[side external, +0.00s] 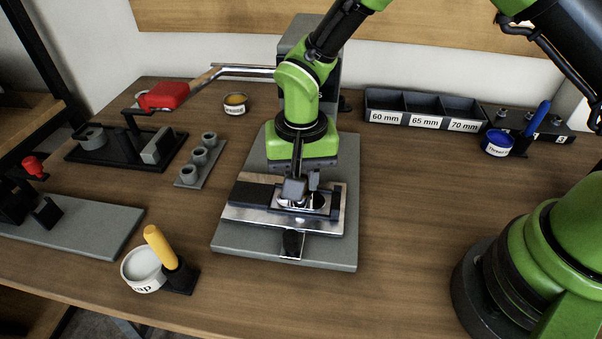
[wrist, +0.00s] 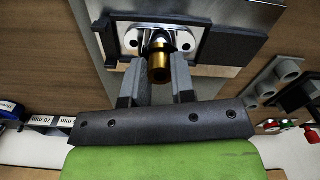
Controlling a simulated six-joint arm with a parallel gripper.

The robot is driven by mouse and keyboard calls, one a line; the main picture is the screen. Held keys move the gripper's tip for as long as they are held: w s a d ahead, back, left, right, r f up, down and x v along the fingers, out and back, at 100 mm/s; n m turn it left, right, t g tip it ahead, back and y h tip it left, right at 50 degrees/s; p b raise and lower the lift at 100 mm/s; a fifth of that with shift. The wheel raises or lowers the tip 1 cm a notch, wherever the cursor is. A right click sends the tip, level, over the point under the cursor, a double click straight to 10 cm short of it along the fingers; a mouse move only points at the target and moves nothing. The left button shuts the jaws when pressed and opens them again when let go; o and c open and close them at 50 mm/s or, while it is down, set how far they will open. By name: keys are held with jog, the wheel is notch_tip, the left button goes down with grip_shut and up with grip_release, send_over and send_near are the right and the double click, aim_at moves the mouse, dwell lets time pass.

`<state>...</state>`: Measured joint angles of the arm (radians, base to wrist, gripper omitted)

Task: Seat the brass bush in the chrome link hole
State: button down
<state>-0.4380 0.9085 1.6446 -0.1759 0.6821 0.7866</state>
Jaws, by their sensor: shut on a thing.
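The brass bush (wrist: 159,68) shows in the wrist view between the two fingers of my gripper (wrist: 160,58), which is shut on it. A dark ring or shadow lies at its far end. The chrome link (wrist: 187,43) lies just beyond the bush, in a dark-edged fixture (wrist: 235,45). In the side view my gripper (side external: 303,187) is low over the chrome link (side external: 285,203), and the bush is hidden by the fingers. The link hole is hidden behind the bush and fingers, so I cannot tell whether the bush is in it or above it.
The fixture stands on a grey base plate (side external: 232,240). Labelled bins (side external: 425,108) are at back right. A round tub (side external: 142,270) with a yellow-handled tool (side external: 160,246) stands front left.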

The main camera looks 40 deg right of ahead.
jog(key=shift+f, duration=0.15)
jog(key=c, duration=1)
grip_release()
jog(key=shift+o, duration=0.2)
jog(key=s+d+r+t+y, duration=0.1)
jog(key=d+r, duration=0.1)
jog(key=r, duration=0.8)
jog(key=s+d+r+t, duration=0.1)
jog(key=s+d+r, duration=0.1)
jog(key=r, duration=0.7)
jog(key=s+d+r+n+t, duration=0.1)
jog(key=s+d+r+t, duration=0.1)
jog(key=s+d, duration=0.2)
jog(key=s+d+r+n+t+y, duration=0.1)
jog(key=s+d+r+t, duration=0.2)
jog(key=s, duration=0.7)
jog(key=shift+s+d+r, duration=0.25)
jog(key=shift+d+r, duration=0.05)
jog(key=shift+d, duration=0.3)
